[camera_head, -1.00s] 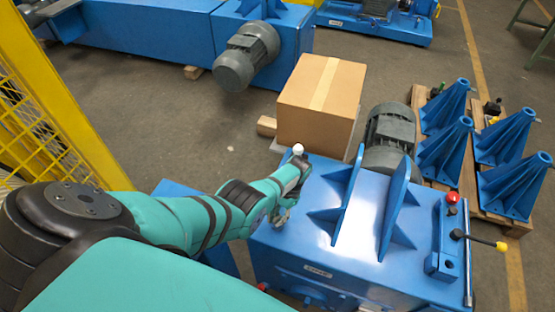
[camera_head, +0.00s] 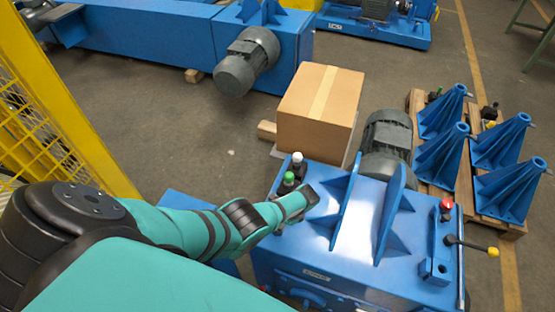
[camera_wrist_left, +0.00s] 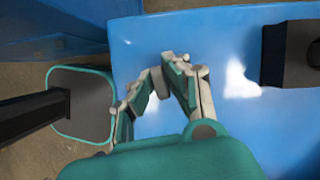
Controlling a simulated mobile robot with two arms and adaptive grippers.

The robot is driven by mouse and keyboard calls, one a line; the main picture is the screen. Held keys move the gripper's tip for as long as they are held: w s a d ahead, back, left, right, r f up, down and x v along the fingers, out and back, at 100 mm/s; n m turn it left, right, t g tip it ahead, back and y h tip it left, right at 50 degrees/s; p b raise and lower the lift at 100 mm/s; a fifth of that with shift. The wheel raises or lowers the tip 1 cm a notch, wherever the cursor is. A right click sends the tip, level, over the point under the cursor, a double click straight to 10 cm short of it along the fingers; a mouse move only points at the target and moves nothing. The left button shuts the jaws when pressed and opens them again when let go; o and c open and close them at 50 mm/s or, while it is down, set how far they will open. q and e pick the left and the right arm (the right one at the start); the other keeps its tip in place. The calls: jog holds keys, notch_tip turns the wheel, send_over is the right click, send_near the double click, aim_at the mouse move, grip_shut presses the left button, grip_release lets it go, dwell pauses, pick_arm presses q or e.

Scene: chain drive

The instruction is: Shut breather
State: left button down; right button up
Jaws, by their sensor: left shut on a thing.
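Two small dark fittings stand at the back left corner of the blue housing (camera_head: 325,258), one with a white cap (camera_head: 298,158) and one with a green cap (camera_head: 289,178). I cannot tell which is the breather. My left gripper (camera_head: 283,224) is over the left part of the housing top, in front of the fittings and apart from the caps. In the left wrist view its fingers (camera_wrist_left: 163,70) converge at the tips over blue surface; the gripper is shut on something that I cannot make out. My right gripper is not in view.
Blue upright plates (camera_head: 345,215) stand right of my left wrist. A grey motor (camera_head: 386,140) and a cardboard box (camera_head: 318,108) are behind. A red knob (camera_head: 446,204) and a yellow-tipped lever (camera_head: 492,251) are at the right. A yellow fence (camera_head: 60,110) stands at the left.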

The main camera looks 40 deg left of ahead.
pick_arm(q)
jog(key=shift+w+r+m+t+p, duration=0.15)
jog(key=shift+m+t+p, duration=0.1)
jog(key=shift+m, duration=0.3)
jog(key=shift+w+r+m+t+p, duration=0.1)
jog(key=shift+m+t+p, duration=0.1)
jog(key=shift+m, duration=0.35)
jog(key=shift+a+f+y, duration=0.1)
jog(key=shift+y, duration=0.2)
jog(key=c, duration=1.5)
grip_release()
jog(key=shift+o, duration=0.7)
jog(key=shift+s, duration=0.1)
